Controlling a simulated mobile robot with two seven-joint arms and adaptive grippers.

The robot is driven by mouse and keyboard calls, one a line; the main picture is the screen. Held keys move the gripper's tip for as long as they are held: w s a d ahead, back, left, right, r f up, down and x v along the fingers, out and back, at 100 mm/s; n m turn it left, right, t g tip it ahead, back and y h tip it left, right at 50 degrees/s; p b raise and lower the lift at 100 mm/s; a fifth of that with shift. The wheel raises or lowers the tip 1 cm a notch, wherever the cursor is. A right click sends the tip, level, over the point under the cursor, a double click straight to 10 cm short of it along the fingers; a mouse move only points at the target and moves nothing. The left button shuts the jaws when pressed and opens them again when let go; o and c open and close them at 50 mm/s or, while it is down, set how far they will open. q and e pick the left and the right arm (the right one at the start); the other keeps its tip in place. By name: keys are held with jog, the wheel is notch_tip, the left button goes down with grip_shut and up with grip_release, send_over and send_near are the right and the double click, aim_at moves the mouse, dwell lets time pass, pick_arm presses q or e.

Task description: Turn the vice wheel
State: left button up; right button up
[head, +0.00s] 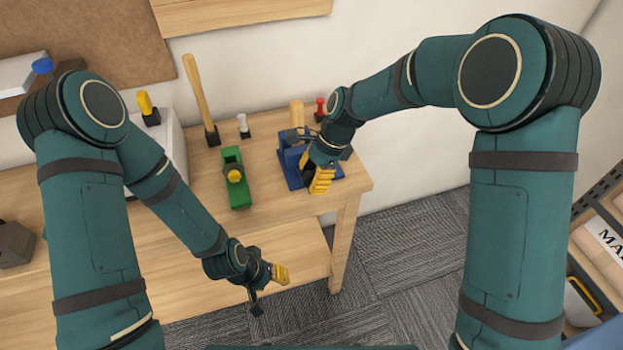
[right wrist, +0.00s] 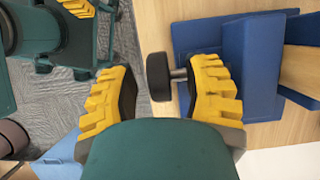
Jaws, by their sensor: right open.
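The blue vice (head: 291,163) stands on the wooden workbench near its right end, partly hidden by my right gripper. In the right wrist view its blue body (right wrist: 255,55) is on the right. The vice wheel (right wrist: 160,77), a dark round knob on a metal shaft, shows there between my yellow finger pads. My right gripper (head: 321,178) is open, with one finger on each side of the wheel. The right finger overlaps the shaft; I cannot tell if it touches. My left gripper (head: 270,284) hangs empty in front of the bench; its opening is unclear.
A green tool (head: 236,185) with a yellow knob stands left of the vice on the workbench (head: 330,205). A wooden handle (head: 199,92) and a red-topped tool (head: 320,108) stand behind. Shelves with boxes (head: 600,240) are at right. Grey carpet (head: 400,255) lies open between.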

jog(key=shift+a+f, duration=0.1)
jog(key=shift+f, duration=0.15)
grip_shut()
jog(key=shift+s+r+p, duration=0.1)
jog(key=shift+r+p, duration=0.05)
jog(key=shift+p, duration=0.4)
jog(key=t+h+p, duration=0.1)
jog(key=h+p, duration=0.2)
jog(key=p, duration=0.2)
jog(key=shift+a, duration=0.15)
jog(key=shift+t+h+p, duration=0.3)
jog(key=shift+h+p, duration=0.2)
jog(key=shift+h, duration=0.4)
jog(key=shift+f+t+h+p, duration=0.25)
jog(key=shift+h+p, duration=0.2)
jog(key=shift+h, duration=0.35)
